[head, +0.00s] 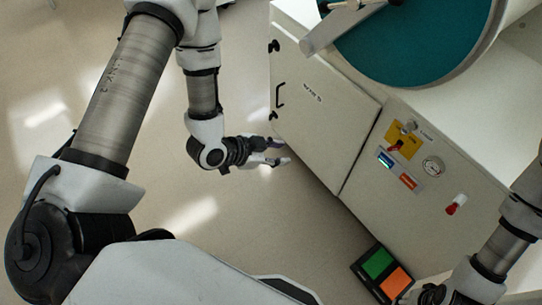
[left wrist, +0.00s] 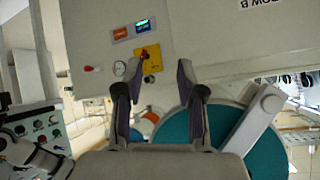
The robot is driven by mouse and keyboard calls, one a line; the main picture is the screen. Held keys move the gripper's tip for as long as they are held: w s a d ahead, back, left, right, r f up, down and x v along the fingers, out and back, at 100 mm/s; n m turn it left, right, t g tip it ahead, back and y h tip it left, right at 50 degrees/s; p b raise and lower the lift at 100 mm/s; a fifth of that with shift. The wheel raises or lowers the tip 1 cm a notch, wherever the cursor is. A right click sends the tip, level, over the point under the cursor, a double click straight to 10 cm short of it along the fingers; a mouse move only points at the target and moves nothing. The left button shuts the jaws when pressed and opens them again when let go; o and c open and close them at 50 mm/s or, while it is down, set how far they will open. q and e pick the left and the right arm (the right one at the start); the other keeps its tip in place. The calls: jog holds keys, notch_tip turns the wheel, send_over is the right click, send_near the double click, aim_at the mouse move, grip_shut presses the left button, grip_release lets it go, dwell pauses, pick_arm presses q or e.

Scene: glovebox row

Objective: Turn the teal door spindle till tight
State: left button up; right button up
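The round teal door (head: 415,40) is at the upper right of the head view, partly cut off by the top edge. A pale bar (head: 335,27) crosses it, with a small pale fitting (head: 350,4) at the top edge; I cannot tell whether it is the spindle. The left wrist view also shows the teal door (left wrist: 218,122) and bar (left wrist: 252,118), beyond the fingers. My left gripper (head: 283,152) is open and empty, beside the white cabinet front, well apart from the door. My right gripper's dark body (head: 430,294) is at the bottom edge; its fingers are not visible.
The cabinet door (head: 318,105) has a black handle. A control panel (head: 408,160) with a yellow plate, gauge (head: 433,166) and red knob (head: 455,204) is to its right. A green and orange box (head: 384,271) is on the floor. Floor left of the cabinet is clear.

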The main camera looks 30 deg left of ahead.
pick_arm(q)
jog(key=shift+s+a+f, duration=0.1)
jog(key=shift+s+f, duration=0.2)
jog(key=shift+f, duration=0.05)
